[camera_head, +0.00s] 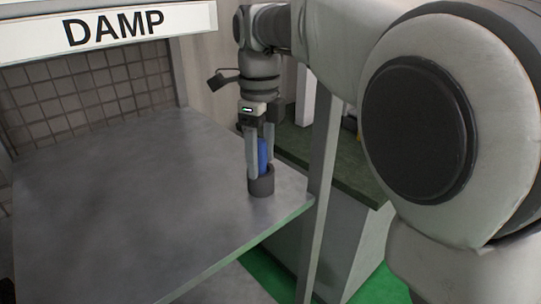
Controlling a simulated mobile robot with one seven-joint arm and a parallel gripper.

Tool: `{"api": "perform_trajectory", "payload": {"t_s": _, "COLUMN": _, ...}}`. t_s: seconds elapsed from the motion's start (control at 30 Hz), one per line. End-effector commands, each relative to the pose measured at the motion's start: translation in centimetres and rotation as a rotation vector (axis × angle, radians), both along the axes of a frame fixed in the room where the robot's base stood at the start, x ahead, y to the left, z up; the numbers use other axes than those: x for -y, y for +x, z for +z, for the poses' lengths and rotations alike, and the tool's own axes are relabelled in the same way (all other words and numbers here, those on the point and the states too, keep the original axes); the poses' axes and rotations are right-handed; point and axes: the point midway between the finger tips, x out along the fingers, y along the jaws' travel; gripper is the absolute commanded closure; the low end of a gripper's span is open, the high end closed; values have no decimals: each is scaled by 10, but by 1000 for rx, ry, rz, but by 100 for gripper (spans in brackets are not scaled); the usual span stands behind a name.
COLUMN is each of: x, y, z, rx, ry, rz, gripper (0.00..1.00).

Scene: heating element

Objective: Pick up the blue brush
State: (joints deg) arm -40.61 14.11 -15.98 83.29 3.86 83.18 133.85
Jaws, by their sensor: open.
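The blue brush (263,155) shows as a blue upright piece above a small dark grey cup (261,187). The cup stands near the right edge of the grey metal table. The brush's lower part is hidden by the cup. My gripper (261,172) points down from above, with one finger on each side of the blue piece. The fingertips are close to the cup's rim. The jaws are open; I cannot tell whether a finger touches the brush or the cup.
The metal table (120,215) is otherwise bare. A sign reading DAMP (113,28) hangs at upper left. A grey post (322,200) stands beside the table's right corner. A dark green counter (335,165) lies behind it. Green floor (265,275) shows below.

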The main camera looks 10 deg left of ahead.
Motion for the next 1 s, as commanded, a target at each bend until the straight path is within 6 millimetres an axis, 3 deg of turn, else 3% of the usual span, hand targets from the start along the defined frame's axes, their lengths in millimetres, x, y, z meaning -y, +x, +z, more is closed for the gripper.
{"api": "perform_trajectory", "payload": {"t_s": 0.17, "x": 0, "y": 0, "z": 1, "rx": 0, "ry": 1, "rz": 0, "gripper": 35}}
{"api": "perform_trajectory", "payload": {"t_s": 0.53, "x": 0, "y": 0, "z": 1, "rx": 0, "ry": 1, "rz": 0, "gripper": 100}}
{"api": "perform_trajectory", "payload": {"t_s": 1.0, "x": 0, "y": 0, "z": 6, "rx": 1, "ry": 1, "rz": 0, "gripper": 100}}
